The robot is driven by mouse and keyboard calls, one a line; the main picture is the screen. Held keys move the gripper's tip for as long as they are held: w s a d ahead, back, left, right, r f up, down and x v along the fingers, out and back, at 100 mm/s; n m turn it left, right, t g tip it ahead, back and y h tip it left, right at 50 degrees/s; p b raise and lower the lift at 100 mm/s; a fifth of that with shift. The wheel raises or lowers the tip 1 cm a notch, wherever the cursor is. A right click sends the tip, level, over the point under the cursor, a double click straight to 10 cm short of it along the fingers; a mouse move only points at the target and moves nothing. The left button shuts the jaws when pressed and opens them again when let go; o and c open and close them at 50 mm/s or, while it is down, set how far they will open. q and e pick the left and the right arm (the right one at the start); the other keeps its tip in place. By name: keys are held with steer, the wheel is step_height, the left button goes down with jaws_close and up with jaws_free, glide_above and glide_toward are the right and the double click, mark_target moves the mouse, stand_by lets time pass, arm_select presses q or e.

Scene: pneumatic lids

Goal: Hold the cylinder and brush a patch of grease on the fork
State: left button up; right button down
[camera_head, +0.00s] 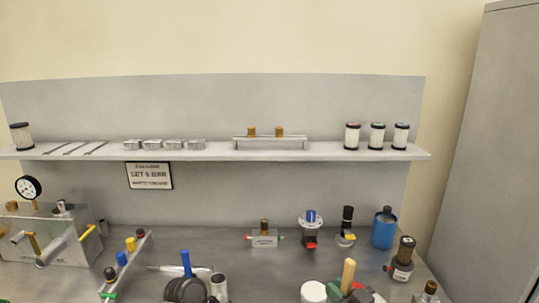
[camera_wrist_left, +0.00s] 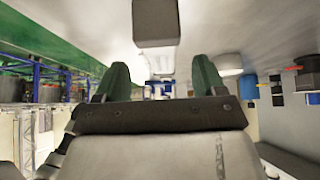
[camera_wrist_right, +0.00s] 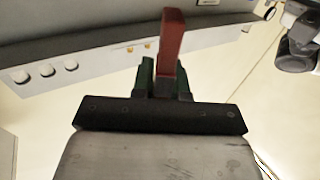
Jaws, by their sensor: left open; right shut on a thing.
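My right gripper (camera_wrist_right: 165,75) is shut on a narrow red piece (camera_wrist_right: 172,45) in the right wrist view. In the head view, green and red parts near the bottom edge seem to be this gripper (camera_head: 346,292), and a wooden handle (camera_head: 348,272) rises there; I cannot tell whether it is held. My left gripper (camera_wrist_left: 163,82) is open in the left wrist view, with nothing between its green fingers. A silver rod (camera_head: 178,268) lies by a dark piece with a blue handle (camera_head: 186,264). I cannot tell for sure which part is the cylinder or the fork.
A white pot (camera_head: 313,292) and a silver cup (camera_head: 219,287) stand at the front. A blue bottle (camera_head: 383,231) and small valves (camera_head: 264,237) stand behind. The shelf (camera_head: 215,154) holds filters (camera_head: 352,136) and metal blocks. A gauge box (camera_head: 50,240) is at left.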

arm_select(q)
steer(key=shift+x, duration=2.2)
steer(key=shift+r, duration=0.15)
steer(key=c, duration=0.8)
steer(key=shift+c, duration=0.2)
steer(key=shift+f, duration=0.2)
steer(key=shift+s+f, duration=0.1)
steer(key=shift+f, duration=0.05)
steer(key=shift+s+f, duration=0.1)
steer(key=shift+f, duration=0.05)
